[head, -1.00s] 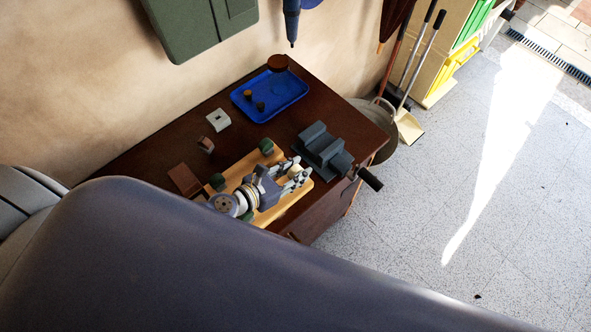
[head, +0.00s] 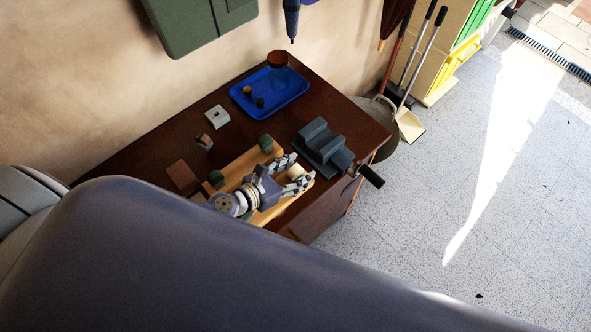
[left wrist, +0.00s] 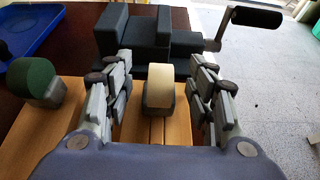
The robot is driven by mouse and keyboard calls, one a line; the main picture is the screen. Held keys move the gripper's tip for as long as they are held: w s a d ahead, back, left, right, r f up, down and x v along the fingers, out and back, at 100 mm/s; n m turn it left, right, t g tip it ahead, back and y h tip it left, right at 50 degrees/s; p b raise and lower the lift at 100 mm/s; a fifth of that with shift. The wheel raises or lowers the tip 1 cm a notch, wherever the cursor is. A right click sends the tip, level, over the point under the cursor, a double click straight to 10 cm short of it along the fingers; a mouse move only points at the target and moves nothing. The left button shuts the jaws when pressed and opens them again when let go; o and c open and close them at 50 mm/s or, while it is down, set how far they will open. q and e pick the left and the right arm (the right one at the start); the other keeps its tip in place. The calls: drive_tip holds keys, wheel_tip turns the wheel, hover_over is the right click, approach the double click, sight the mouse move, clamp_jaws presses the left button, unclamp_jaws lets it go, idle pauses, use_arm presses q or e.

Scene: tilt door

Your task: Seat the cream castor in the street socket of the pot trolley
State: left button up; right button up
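The pot trolley is a yellow wooden slab (head: 237,173) on the dark table, with green castors such as the far one (head: 266,143); one green castor (left wrist: 33,81) also shows at left in the left wrist view. The cream castor (left wrist: 160,88) has a cream wheel in a dark fork and stands upright at the trolley's end; in the head view (head: 296,171) it is partly hidden. Its foot is hidden, so I cannot tell how deep it sits. My left gripper (head: 297,168) is open, its fingers on either side of the castor with gaps. My right gripper is out of view.
A dark grey stepped block with a crank handle (head: 324,147) stands just beyond the castor. A blue tray (head: 289,96) with small parts lies at the back. A pale block (head: 216,117) and brown blocks (head: 183,177) lie on the table's left side.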

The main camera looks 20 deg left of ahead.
use_arm(q)
wheel_tip(320, 180, up, 10)
idle(0.7)
idle(0.6)
